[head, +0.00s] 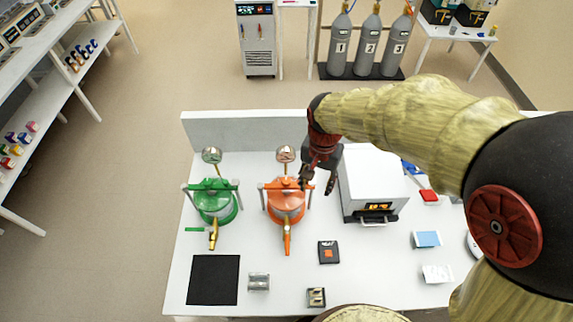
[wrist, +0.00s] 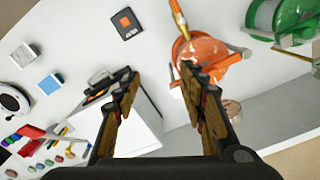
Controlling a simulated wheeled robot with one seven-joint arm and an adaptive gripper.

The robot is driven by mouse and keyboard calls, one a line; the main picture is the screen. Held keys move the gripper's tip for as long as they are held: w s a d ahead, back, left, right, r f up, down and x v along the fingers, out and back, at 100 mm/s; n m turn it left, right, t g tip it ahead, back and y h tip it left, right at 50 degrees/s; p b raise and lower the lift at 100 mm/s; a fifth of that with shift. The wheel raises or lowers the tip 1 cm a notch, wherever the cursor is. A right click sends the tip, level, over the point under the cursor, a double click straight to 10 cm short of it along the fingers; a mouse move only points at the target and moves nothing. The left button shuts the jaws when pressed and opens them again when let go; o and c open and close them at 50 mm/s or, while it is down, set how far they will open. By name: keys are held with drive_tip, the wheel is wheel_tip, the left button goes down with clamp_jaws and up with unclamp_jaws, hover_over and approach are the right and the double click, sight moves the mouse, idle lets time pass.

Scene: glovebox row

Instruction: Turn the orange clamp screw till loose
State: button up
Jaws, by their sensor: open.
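The orange vessel (head: 286,208) stands on the white bench, with an orange clamp bar (head: 280,186) across its top. The clamp screw is too small to make out clearly apart from this bar. A gauge (head: 285,154) rises behind the vessel. My gripper (head: 318,184) is open and empty, above the bench just right of the clamp bar, near its right end. In the wrist view my gripper's fingers (wrist: 160,80) are spread apart, with the orange vessel (wrist: 207,60) beyond the right finger. That finger partly hides the vessel's edge.
A green vessel (head: 214,206) of the same kind stands left. A white box oven (head: 372,180) stands close on the right of my gripper. A dark card with an orange square (head: 328,252) and a black mat (head: 213,280) lie in front. A low wall (head: 240,130) backs the bench.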

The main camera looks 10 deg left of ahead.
sight(286, 180)
drive_tip(key=w+a+m+p, duration=0.1)
drive_tip(key=a+m, duration=0.1)
drive_tip(key=a, duration=0.1)
drive_tip(key=w+a+f+m+p, duration=0.1)
drive_tip(key=w+a+m+p, duration=0.1)
drive_tip(key=a+m, duration=0.1)
drive_tip(key=w+a+m+p, duration=0.2)
drive_tip(key=a+m, duration=0.1)
drive_tip(key=shift+w+a+f, duration=0.15)
drive_tip(key=shift+w+f, duration=0.1)
drive_tip(key=shift+f, duration=0.15)
drive_tip(key=shift+w+a+m, duration=0.25)
drive_tip(key=shift+w+m, duration=0.1)
drive_tip(key=shift+m, duration=0.45)
drive_tip(key=shift+f, duration=0.15)
wheel_tip(286, 180, down, 8)
drive_tip(key=shift+w+r+p, duration=0.1)
drive_tip(key=shift+r+p, duration=0.15)
drive_tip(key=shift+p, duration=0.55)
drive_tip(key=shift+c, duration=0.6)
clamp_jaws()
